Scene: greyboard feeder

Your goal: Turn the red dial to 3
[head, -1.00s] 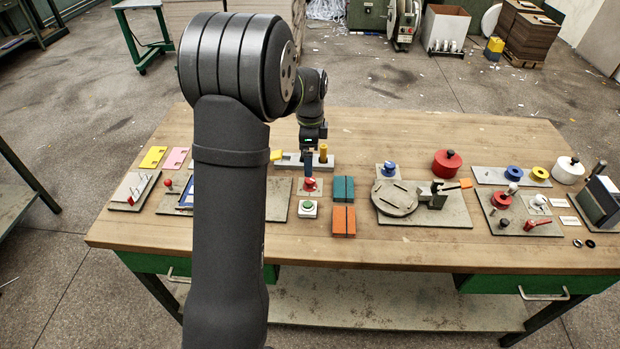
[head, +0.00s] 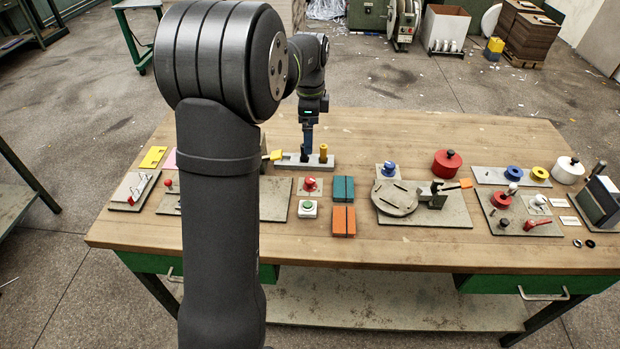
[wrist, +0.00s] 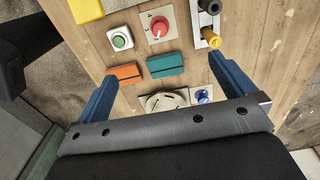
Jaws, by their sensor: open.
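The red dial (head: 310,183) sits on a small pale plate near the middle of the table. It also shows in the wrist view (wrist: 160,27), near the top centre, with small marks around it. The number it points to is too small to read. My gripper (head: 306,155) is raised clear of the dial. In the wrist view my gripper (wrist: 163,68) has its two blue fingers wide apart with nothing between them. The dial appears beyond the fingertips, and nothing touches it.
A green button (head: 308,208) stands just in front of the dial. Teal (head: 343,189) and orange (head: 342,221) blocks lie to its right. A grey bar with upright pegs (head: 326,162) lies behind it. A round grey fixture (head: 394,198) and a blue knob (head: 389,169) are further right.

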